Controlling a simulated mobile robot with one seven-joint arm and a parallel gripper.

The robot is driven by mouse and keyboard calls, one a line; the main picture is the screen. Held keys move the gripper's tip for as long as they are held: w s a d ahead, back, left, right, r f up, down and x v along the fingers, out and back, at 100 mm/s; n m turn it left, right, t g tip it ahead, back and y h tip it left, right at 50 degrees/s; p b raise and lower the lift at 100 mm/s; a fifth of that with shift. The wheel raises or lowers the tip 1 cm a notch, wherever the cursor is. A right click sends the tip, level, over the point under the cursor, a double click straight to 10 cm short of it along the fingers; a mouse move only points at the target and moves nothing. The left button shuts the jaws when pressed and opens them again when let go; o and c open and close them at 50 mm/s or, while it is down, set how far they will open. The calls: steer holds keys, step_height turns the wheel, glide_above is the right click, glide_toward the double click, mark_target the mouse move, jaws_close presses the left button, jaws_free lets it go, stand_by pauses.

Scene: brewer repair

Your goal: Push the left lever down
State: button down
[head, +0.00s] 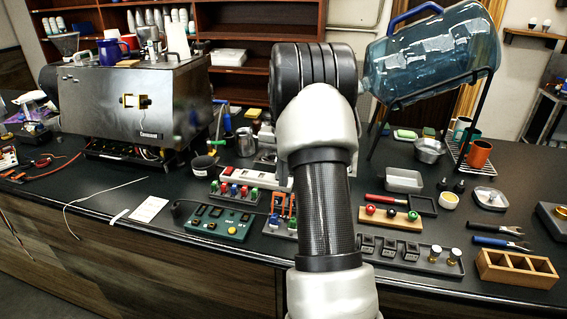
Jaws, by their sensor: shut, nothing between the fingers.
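My arm rises through the middle of the head view, and my gripper is hidden behind it. No lever can be told for sure as the left one. A small block with upright orange and blue parts (279,215) stands just left of my arm and is partly covered by it; these may be levers, but they are too small to tell. A green control box (220,221) with dark switches lies to its left. A row of red, green and blue knobs (235,190) sits behind the box.
A steel brewer (130,105) stands at the back left. A blue water jug (430,58) lies tilted in a rack at the back right. Right of my arm are a knob board (390,218), a dark tray (410,252), pliers (497,229) and a wooden box (516,268).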

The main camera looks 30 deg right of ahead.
steer(key=shift+s+a+r, duration=0.15)
steer(key=shift+s+a, duration=0.5)
steer(key=shift+a, duration=0.05)
steer(key=shift+s+a+r, duration=0.15)
steer(key=shift+s+a, duration=0.45)
steer(key=shift+a, duration=0.1)
steer(key=shift+a+b, duration=0.15)
steer(key=shift+b, duration=0.2)
